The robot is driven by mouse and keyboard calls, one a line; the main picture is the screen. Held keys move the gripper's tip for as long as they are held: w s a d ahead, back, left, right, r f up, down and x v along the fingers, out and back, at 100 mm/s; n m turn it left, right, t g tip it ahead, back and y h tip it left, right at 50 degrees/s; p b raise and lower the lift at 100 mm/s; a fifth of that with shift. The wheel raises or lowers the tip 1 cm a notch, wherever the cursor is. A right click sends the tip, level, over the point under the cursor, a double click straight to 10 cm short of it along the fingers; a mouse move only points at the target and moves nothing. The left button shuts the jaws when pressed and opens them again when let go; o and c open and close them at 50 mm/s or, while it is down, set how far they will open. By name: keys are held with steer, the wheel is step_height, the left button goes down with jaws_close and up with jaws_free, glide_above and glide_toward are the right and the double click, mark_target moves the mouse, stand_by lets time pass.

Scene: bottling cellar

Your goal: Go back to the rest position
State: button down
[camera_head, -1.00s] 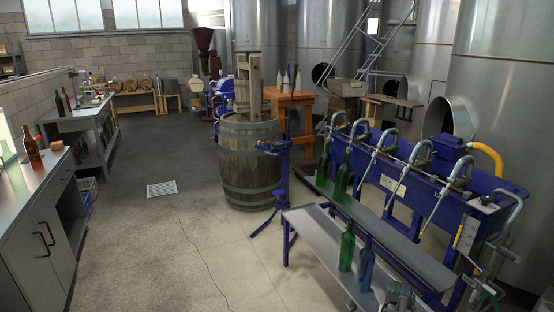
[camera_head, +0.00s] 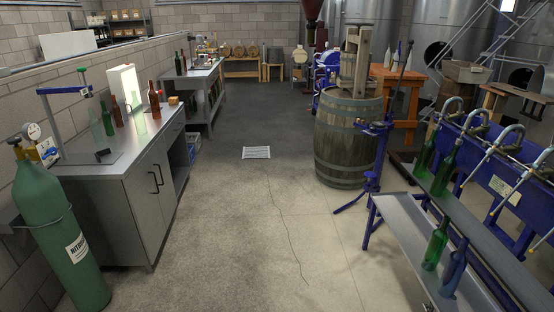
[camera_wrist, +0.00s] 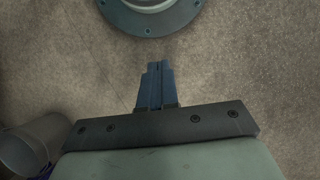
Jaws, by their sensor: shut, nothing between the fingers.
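My gripper (camera_wrist: 158,72) shows in the wrist view. Its two blue fingers lie together with only a thin seam between them, and nothing is held. It points over bare, speckled concrete floor (camera_wrist: 235,65). In the wrist view a round grey flange with bolts (camera_wrist: 180,22) sits past the fingertips at the top edge, apart from them. My gripper and arm do not show in the head view now, so the arm's pose in the room cannot be told.
A filling bench (camera_head: 415,215) with green bottles (camera_head: 436,245) stands right, a barrel (camera_head: 345,150) behind. A steel counter (camera_head: 130,190) and green gas cylinder (camera_head: 60,235) stand left. The floor between (camera_head: 240,225) is clear, apart from a drain grate (camera_head: 256,152). A grey cylindrical thing (camera_wrist: 30,145) is lower left in the wrist view.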

steer(key=s+a+f+n+g+h, duration=0.1)
steer(key=s+a+f+n+g, duration=0.1)
steer(key=s+a, duration=0.5)
steer(key=shift+s+a+f+n+h, duration=0.25)
steer(key=shift+a+f+n+h, duration=0.15)
steer(key=shift+a+f+n, duration=0.75)
steer(key=shift+a+r, duration=0.15)
steer(key=shift+r, duration=0.1)
